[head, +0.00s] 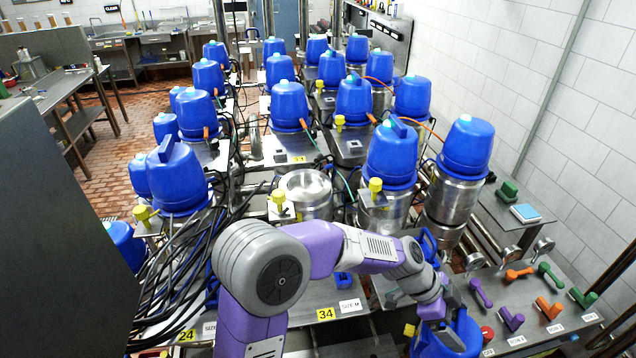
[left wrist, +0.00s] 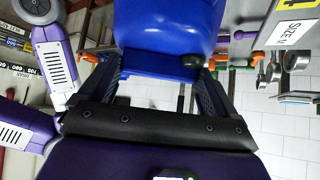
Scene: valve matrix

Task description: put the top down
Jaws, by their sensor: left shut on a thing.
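My left gripper (head: 437,308) is at the lower right of the head view, reaching down at the front of the bench. It is shut on a blue top (head: 452,338), which is partly cut off by the lower frame edge. In the left wrist view the blue top (left wrist: 165,28) fills the upper middle, its handle block between the two fingers (left wrist: 163,72). An uncovered silver round valve body (head: 306,192) stands near the middle of the head view, apart from the held top. What lies under the held top is hidden. My right gripper is not in view.
Several valve bodies wear blue tops, such as the one (head: 391,152) right of the bare body. Plates marked 34 (head: 325,314) and 24 (head: 187,336) lie in front. Coloured handles (head: 514,320) sit on the right panel. Black cables (head: 190,262) hang at left.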

